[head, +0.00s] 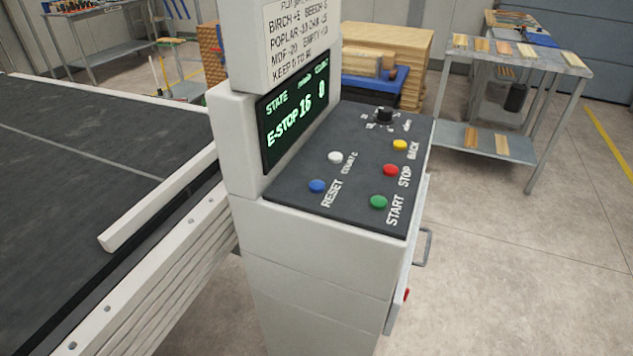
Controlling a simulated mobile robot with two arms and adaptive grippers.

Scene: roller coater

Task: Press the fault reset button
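The control panel (300,212) is a dark sloped face on a white cabinet in the middle of the head view. A blue button (317,186) labelled RESET sits at its lower left. A white button (335,157) labelled COUNT is just above it. A green START button (378,202), a red STOP button (390,170) and a yellow BACK button (400,145) run up the right side. A black knob (384,116) is at the top. The display (292,112) reads STATE E-STOP, with 16 and 0 beside it. Neither of my grippers is in view.
A dark conveyor belt (80,150) with a white rail (160,200) lies left of the cabinet. A handle (424,247) and a red part (406,295) stick out from its right side. A metal table (575,72) stands back right. Floor at right is clear.

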